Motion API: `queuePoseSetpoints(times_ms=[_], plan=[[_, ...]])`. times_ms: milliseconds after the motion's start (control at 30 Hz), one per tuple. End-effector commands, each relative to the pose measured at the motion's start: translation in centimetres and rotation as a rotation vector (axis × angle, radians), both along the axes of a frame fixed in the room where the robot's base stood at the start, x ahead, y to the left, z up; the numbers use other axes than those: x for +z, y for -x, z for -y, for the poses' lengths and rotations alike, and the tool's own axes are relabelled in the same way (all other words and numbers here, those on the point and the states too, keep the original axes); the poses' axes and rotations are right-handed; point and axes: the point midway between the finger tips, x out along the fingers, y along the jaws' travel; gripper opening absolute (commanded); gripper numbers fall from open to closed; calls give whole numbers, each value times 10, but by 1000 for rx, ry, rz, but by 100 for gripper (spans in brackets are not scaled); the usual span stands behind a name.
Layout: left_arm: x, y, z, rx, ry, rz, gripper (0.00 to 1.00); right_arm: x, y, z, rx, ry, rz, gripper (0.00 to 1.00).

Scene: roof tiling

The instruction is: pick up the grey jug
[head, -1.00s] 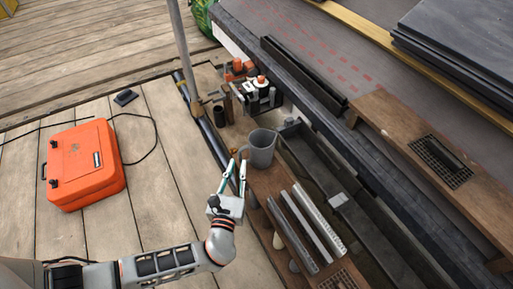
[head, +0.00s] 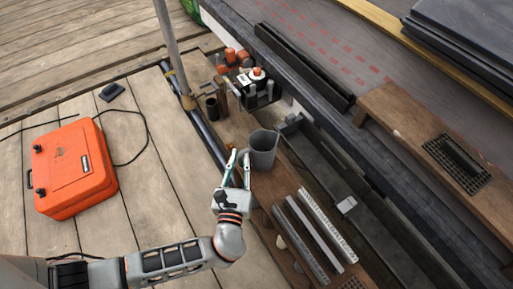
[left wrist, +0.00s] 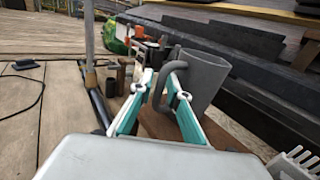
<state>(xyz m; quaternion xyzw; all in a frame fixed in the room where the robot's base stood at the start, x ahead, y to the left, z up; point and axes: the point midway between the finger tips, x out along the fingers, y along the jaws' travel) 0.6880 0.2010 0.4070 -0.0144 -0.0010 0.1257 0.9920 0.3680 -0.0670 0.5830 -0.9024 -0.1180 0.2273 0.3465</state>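The grey jug (head: 263,149) stands upright on a brown wooden plank. It also shows in the left wrist view (left wrist: 205,80), with its handle turned toward my gripper. My left gripper (head: 240,155) is open beside the jug, on its handle side. In the left wrist view, the handle lies between or just in front of the two fingertips (left wrist: 161,75); I cannot tell whether they touch it. My right gripper is not in view.
Several metal strips (head: 314,233) lie on the plank near the jug. A black holder with bottles (head: 258,90) and brown cups (head: 211,107) stand beyond it. A dark trough (head: 325,175) runs at the right. An orange case (head: 75,168) sits on the deck at left.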

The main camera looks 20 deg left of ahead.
Motion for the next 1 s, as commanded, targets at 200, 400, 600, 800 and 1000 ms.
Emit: queuePoseSetpoints(times_ms=[200, 400, 600, 800, 1000], plan=[[0, 0, 1, 0, 0, 1, 16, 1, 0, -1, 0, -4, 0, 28], [0, 0, 1, 0, 0, 1, 0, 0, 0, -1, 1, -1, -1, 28], [1, 0, 0, 0, 0, 2, 0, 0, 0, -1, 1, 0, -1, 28], [2, 0, 0, 0, 0, 2, 0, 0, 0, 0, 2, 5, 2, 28], [10, -1, 0, 0, 0, 4, 0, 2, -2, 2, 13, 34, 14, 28]])
